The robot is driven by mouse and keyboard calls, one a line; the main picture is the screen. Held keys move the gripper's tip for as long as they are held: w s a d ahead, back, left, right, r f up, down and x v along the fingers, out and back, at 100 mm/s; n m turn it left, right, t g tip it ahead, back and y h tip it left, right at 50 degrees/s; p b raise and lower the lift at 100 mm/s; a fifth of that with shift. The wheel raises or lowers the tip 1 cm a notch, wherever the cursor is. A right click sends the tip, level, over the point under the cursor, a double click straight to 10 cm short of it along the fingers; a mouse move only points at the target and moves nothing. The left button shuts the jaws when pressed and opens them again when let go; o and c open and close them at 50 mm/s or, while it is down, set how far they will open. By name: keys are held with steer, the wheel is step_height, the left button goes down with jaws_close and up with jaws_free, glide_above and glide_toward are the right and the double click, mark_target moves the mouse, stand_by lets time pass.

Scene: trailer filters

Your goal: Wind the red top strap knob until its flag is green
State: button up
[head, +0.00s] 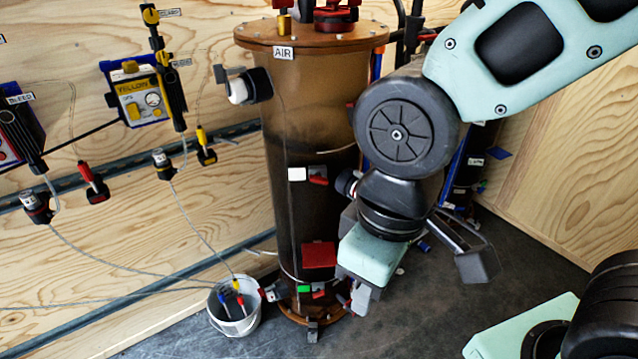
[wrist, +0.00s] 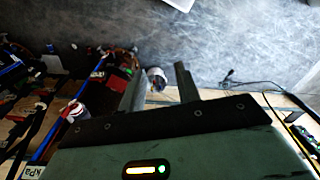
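Another red knob (head: 335,14) is on the cylinder's top lid. In the head view my arm hangs right of the cylinder, apart from the upper knob.
A white bucket (head: 234,312) with coloured plugs stands on the floor left of the cylinder. Thin hoses run from the wall to it. A yellow meter (head: 143,97) and yellow and red valves hang on the wooden wall. Open floor (head: 520,270) lies to the right.

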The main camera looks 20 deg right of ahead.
steer(key=o, duration=0.7)
steer(key=shift+a+f, duration=0.1)
steer(key=shift+a, duration=0.05)
steer(key=shift+o, duration=0.5)
steer(key=w+a+f+m+y, duration=0.2)
steer(key=w+a+f+m, duration=0.3)
steer(key=a+f, duration=0.1)
steer(key=shift+a+f, duration=0.3)
steer(key=shift+f, duration=0.15)
steer(key=m+t+h+p, duration=0.2)
steer(key=m+t+h, duration=0.55)
steer(key=t, duration=1.05)
glide_toward(319, 182)
steer(key=shift+m+y, duration=0.55)
steer(key=shift+m, duration=0.2)
steer(key=p+x, duration=0.1)
steer(key=x, duration=0.2)
steer(key=p+x, duration=0.1)
steer(key=x, duration=0.6)
steer(key=shift+w+d+r+p, duration=0.1)
steer(key=shift+d+r+p, duration=0.05)
steer(key=shift+d+p, duration=0.25)
